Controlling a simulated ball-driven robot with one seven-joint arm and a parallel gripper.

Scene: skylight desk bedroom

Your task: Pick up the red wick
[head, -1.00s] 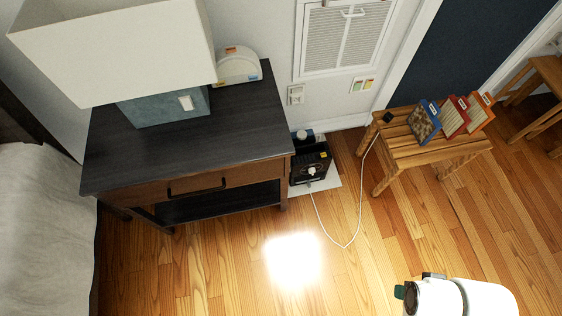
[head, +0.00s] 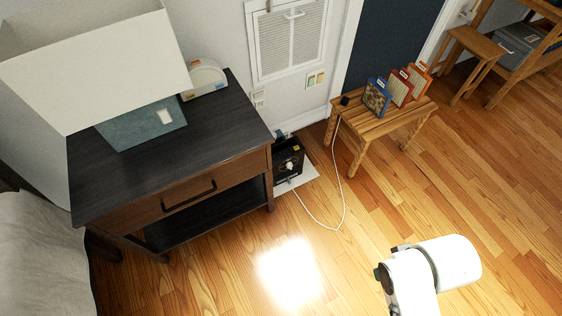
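No thing that is plainly a wick shows. The only clearly red item is a thin, upright box or book with a red edge and pale face (head: 399,90). It stands on the small slatted wooden bench (head: 362,123), between a blue-edged one (head: 377,98) and an orange-edged one (head: 420,80). All three lean slightly, with small pale tags at the top. My white arm shows at the lower right, well in front of the bench. My gripper is out of view, so whether it is open or shut is hidden.
A dark-topped nightstand (head: 200,140) with a large white lampshade (head: 100,75) fills the left. A black box (head: 287,160) sits beside it, with a white cable (head: 343,195) looping over the floor to the bench. Wooden floor (head: 500,190) is clear at right.

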